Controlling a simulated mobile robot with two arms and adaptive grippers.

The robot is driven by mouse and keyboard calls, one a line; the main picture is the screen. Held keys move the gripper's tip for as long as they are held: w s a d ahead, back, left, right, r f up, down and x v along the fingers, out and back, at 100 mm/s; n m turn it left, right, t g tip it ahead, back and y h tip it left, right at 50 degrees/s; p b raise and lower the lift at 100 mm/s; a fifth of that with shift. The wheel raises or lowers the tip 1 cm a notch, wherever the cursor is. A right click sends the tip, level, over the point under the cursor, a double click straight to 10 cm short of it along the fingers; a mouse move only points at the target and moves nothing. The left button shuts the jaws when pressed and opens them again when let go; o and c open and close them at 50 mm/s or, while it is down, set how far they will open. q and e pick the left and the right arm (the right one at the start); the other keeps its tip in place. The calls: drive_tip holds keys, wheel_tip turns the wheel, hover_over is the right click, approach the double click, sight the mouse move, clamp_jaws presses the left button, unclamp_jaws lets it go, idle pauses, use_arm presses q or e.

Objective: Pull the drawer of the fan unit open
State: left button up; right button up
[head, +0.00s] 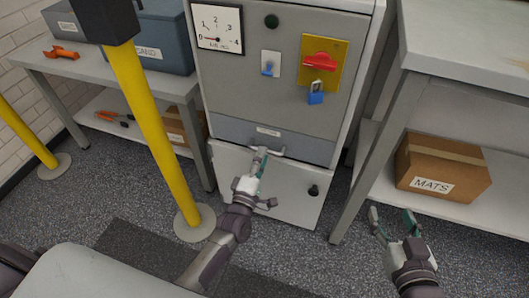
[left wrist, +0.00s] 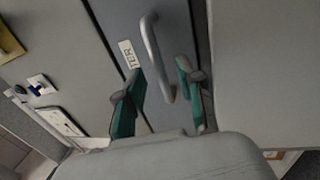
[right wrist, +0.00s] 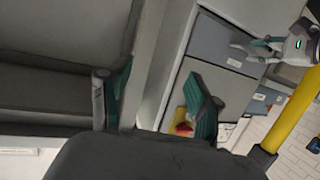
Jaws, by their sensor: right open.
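The fan unit (head: 225,85) is a grey cabinet in the middle of the head view. Its drawer (head: 310,149) is a blue-grey front with a small label and looks flush with the cabinet. The drawer handle (head: 279,152) is a light grey bar; it also shows in the left wrist view (left wrist: 152,48). My left gripper (head: 262,158) is at the handle. In the left wrist view its fingers (left wrist: 158,85) are apart, with the handle's lower end between or just beyond them; contact is unclear. My right gripper (head: 392,220) is open and empty, low at the right.
A yellow post (head: 150,120) on a round base stands left of the cabinet. A grey bench (head: 470,60) with a MATS box (head: 443,168) on its shelf is at the right. Above the drawer are a gauge (head: 217,28), a red switch (head: 320,61) and a blue padlock (head: 317,93).

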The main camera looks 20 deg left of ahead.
use_arm(q)
drive_tip(key=shift+w+r, duration=0.2)
drive_tip(key=shift+w, duration=1.15)
use_arm(e)
drive_tip(key=shift+w+a+r+t+y, duration=0.2)
drive_tip(key=shift+r+t, duration=0.2)
drive_tip(key=shift+r, duration=0.15)
drive_tip(key=shift+w+a+r+t+y, duration=0.1)
drive_tip(key=shift+w+r+t, duration=0.05)
drive_tip(key=shift+r+t, duration=0.35)
use_arm(q)
clamp_jaws()
